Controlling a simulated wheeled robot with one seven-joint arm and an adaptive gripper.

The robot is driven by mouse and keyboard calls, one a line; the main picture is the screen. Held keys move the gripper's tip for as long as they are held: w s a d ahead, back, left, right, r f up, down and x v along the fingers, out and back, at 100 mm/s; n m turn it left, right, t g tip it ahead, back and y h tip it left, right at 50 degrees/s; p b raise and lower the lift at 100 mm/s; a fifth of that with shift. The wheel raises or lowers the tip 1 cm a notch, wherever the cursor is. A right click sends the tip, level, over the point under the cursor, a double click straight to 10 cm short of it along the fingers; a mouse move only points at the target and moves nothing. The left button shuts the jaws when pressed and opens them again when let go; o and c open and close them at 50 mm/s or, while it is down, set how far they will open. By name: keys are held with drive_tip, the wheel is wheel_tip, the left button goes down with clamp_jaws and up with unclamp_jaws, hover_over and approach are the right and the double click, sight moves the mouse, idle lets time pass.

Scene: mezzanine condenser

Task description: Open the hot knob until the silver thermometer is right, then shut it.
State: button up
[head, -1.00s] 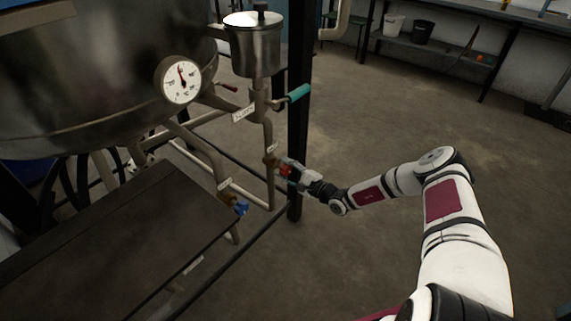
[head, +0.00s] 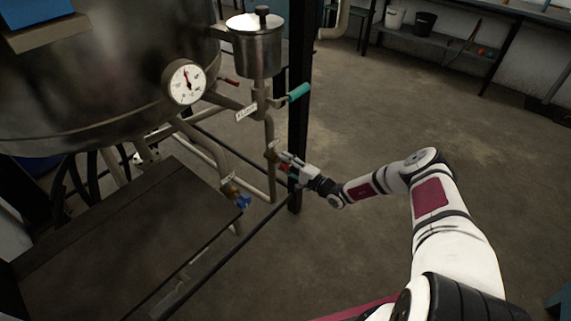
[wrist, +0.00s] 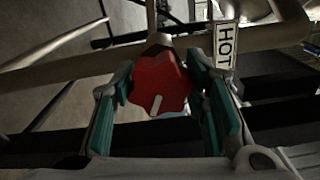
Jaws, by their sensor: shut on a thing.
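The hot knob (wrist: 160,84) is red and lobed with a white mark, which points down and slightly left in the wrist view. A HOT label (wrist: 226,46) hangs beside it. My gripper (wrist: 162,100) has its teal-padded fingers on both sides of the knob and is shut on it. In the head view my gripper (head: 290,168) is at the pipe, largely covering the knob. The silver thermometer (head: 185,82) is a round white dial on the big metal vessel; its needle points up and slightly left. Its numbers are too small to read.
A blue knob (head: 242,202) sits on the lower pipe to the left. A teal handle (head: 299,92) and a small red lever (head: 229,81) are above. A dark flat-topped surface (head: 120,240) fills the lower left.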

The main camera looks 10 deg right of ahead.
drive_tip(key=o, duration=1.2)
drive_tip(key=shift+c, duration=0.2)
drive_tip(key=v, duration=1.2)
